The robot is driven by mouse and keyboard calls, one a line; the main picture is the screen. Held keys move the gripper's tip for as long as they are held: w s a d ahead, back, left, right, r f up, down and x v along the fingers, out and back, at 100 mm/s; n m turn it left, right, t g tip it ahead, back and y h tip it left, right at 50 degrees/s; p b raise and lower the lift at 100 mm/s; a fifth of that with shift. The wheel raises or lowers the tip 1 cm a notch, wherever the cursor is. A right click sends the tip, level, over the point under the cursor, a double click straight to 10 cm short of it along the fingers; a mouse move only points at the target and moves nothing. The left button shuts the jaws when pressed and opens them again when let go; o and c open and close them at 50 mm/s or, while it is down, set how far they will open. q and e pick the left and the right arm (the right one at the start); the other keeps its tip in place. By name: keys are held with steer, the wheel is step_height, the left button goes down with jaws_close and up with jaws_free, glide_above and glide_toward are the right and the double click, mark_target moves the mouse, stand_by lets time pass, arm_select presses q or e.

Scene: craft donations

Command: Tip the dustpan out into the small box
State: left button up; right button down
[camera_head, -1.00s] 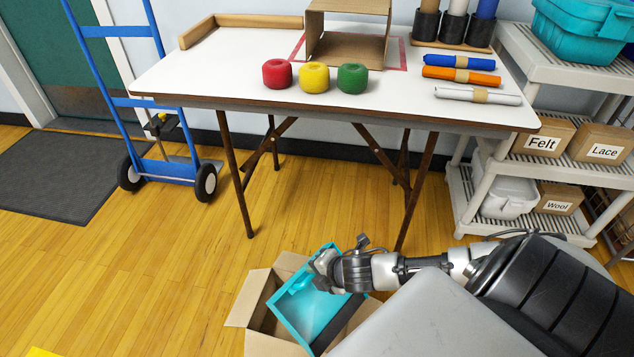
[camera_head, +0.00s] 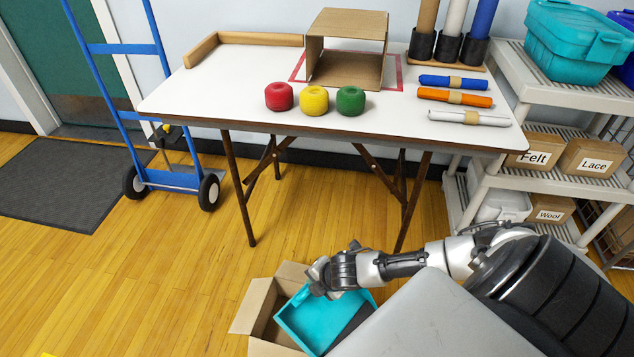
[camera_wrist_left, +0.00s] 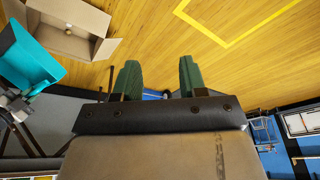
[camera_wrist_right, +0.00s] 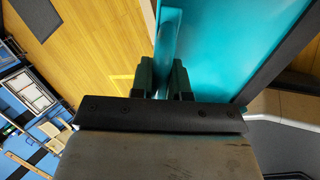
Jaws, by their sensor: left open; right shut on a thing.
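The teal dustpan (camera_head: 304,318) is tilted over the open cardboard box (camera_head: 252,307), low on the floor before the table. My right gripper (camera_head: 322,277) is shut on its side wall; the right wrist view shows the fingers (camera_wrist_right: 165,75) on that wall and the teal pan (camera_wrist_right: 225,40) beside them. No debris shows on the visible pan surface. In the left wrist view the dustpan (camera_wrist_left: 28,60) is beside and partly over the box (camera_wrist_left: 75,18); a small pale spot inside the box is unclear. My left gripper (camera_wrist_left: 160,78) is open and empty, away from both.
A blue hand truck (camera_head: 165,175) stands left, and a shelf (camera_head: 560,100) with bins and labelled boxes stands right. The wooden floor (camera_head: 150,270) left of the box is clear.

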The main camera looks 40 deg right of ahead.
steer(key=r+g+p, duration=0.1)
steer(key=p, duration=0.1)
steer(key=shift+w+g+p, duration=0.1)
steer(key=shift+g+p, duration=0.3)
steer(key=g+p, duration=0.2)
steer(key=shift+r+g+h, duration=0.3)
steer(key=shift+r+h, duration=0.1)
arm_select(q)
step_height(320, 180, down, 18)
steer(key=s+g, duration=0.1)
steer(key=shift+s+r, duration=0.2)
steer(key=shift+s, duration=0.05)
